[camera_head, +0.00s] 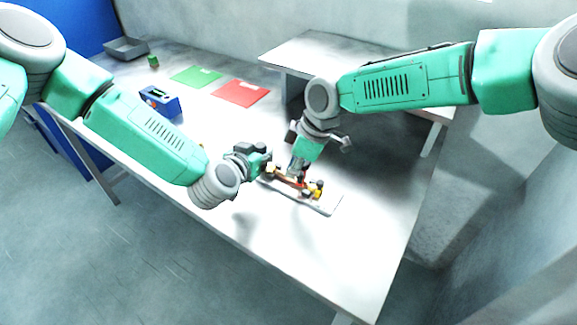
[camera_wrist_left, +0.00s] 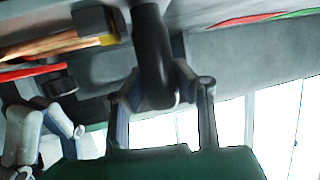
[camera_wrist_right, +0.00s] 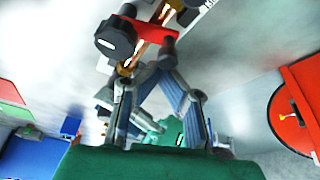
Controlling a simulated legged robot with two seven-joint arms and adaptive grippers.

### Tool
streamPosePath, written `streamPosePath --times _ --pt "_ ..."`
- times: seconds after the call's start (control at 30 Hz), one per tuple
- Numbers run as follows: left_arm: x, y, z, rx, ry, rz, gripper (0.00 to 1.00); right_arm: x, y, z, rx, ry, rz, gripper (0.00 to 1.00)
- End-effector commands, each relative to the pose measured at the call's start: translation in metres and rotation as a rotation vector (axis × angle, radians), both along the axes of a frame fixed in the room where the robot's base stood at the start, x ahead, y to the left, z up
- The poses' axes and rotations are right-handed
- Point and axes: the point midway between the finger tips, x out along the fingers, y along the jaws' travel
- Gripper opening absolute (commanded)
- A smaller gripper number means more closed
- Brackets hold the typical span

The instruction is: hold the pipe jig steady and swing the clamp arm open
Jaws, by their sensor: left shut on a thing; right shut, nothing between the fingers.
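The pipe jig (camera_head: 328,206) is a pale plate on the front part of the table, with an orange-copper pipe (camera_head: 287,180), yellow clamp parts (camera_head: 318,193) and black knobs. The pipe also shows in the left wrist view (camera_wrist_left: 40,48). My left gripper (camera_head: 266,162) is at the jig's left end; in the left wrist view its fingers are shut on a dark upright post (camera_wrist_left: 153,40). My right gripper (camera_head: 297,170) is above the jig's middle, shut and empty. In the right wrist view its fingertips are just below a red arm (camera_wrist_right: 150,27) with a black knob (camera_wrist_right: 115,37). Contact there is unclear.
A blue box (camera_head: 160,102), green mat (camera_head: 195,76), red mat (camera_head: 240,93), green block (camera_head: 153,62) and grey tray (camera_head: 125,48) are farther back on the table. A second table (camera_head: 325,50) stands behind. The table front right of the jig is clear.

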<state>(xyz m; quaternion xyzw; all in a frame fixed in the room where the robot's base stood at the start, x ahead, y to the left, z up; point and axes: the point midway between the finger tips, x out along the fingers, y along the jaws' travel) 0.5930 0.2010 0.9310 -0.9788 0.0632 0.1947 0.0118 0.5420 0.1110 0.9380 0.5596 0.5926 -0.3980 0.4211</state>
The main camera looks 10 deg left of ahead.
Motion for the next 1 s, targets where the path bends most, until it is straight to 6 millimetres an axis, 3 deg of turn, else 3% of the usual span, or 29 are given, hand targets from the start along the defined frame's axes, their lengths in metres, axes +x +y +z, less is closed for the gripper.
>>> streamPosePath --times 0.4,0.73,1.0 --pt "-0.001 0.001 -0.003 0.002 0.006 0.001 0.00 -0.003 -0.019 -0.001 0.000 0.002 0.390 0.00" --pt "-0.001 0.001 -0.003 0.001 0.006 0.001 0.00 0.000 -0.034 -0.001 -0.001 0.000 0.450 0.00" --pt "-0.001 0.001 -0.003 0.001 0.005 0.000 0.00 0.006 -0.042 -0.001 -0.001 0.000 0.687 0.00"
